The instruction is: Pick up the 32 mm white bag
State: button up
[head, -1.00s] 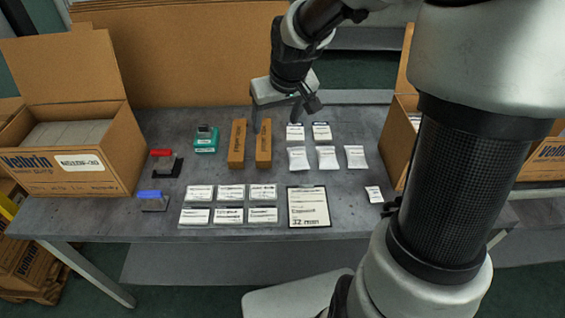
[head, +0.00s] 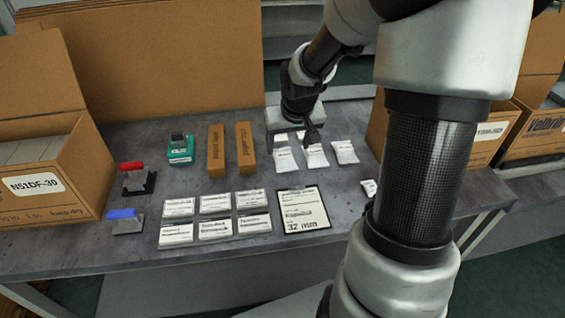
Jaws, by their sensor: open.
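Small white bags lie on the grey table. Three show in a row: a left bag (head: 285,160), a middle bag (head: 315,155) and a right bag (head: 344,152). Their print is too small to read, so I cannot tell which is the 32 mm one. The clipboard sheet (head: 303,210) in front of them reads "32 mm". My gripper (head: 294,138) is open and hangs over the back of this row, above the left and middle bags. It hides the spot behind them. I cannot tell whether its fingers touch a bag.
Several labelled white packets (head: 215,203) lie left of the clipboard. Two long brown boxes (head: 216,152), a green device (head: 181,150), and red-handled (head: 132,178) and blue-handled (head: 124,221) tools stand further left. Open cartons (head: 58,185) flank the table. A small white item (head: 368,187) lies at right.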

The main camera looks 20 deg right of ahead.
aim_at(284, 156)
jog(key=b+x, duration=0.2)
jog(key=x, duration=0.4)
jog(key=shift+w+a+f+b, duration=0.15)
jog(key=shift+a+f+b, duration=0.05)
jog(key=shift+f+b, duration=0.15)
jog(key=c, duration=1.2)
